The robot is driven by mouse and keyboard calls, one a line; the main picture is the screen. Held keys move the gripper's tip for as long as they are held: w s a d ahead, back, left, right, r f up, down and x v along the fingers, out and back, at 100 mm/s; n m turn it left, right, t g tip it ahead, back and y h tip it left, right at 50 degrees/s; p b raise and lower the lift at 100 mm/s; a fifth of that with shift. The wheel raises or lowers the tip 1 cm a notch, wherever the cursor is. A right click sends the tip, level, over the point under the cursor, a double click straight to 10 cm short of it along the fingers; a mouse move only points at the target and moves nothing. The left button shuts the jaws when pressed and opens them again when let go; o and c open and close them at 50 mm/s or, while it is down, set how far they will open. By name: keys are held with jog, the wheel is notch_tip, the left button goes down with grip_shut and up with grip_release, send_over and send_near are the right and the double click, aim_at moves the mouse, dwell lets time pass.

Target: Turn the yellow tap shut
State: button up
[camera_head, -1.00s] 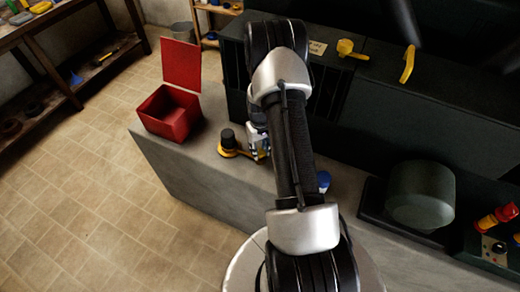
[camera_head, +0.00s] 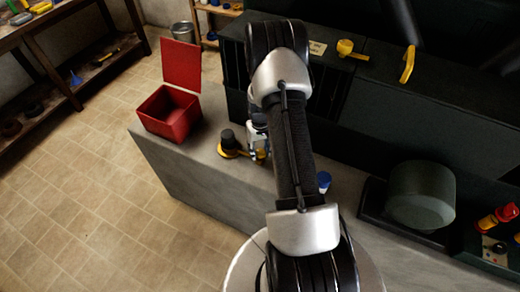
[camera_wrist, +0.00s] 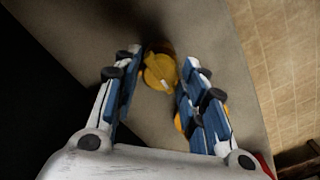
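A round yellow piece with a white mark, which looks like the yellow tap (camera_wrist: 158,72), is on the grey counter in the wrist view. It lies between the fingertips of my gripper (camera_wrist: 158,78), which is open, with a finger on each side. I cannot tell whether either finger touches it. More yellow (camera_wrist: 179,122) shows partly behind the right finger. In the head view my gripper (camera_head: 258,148) is low over the counter, just right of a black knob on a yellow base (camera_head: 228,141). There the arm and gripper hide most of the tap.
An open red box (camera_head: 170,113) stands on the grey counter (camera_head: 215,185), left of the gripper. A blue cap (camera_head: 324,181) is right of my arm. The dark machine behind carries a yellow lever (camera_head: 346,47) and a yellow handle (camera_head: 408,64). Tiled floor lies left.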

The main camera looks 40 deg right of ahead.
jog(key=shift+o, duration=0.9)
notch_tip(320, 180, up, 12)
dwell(0.4)
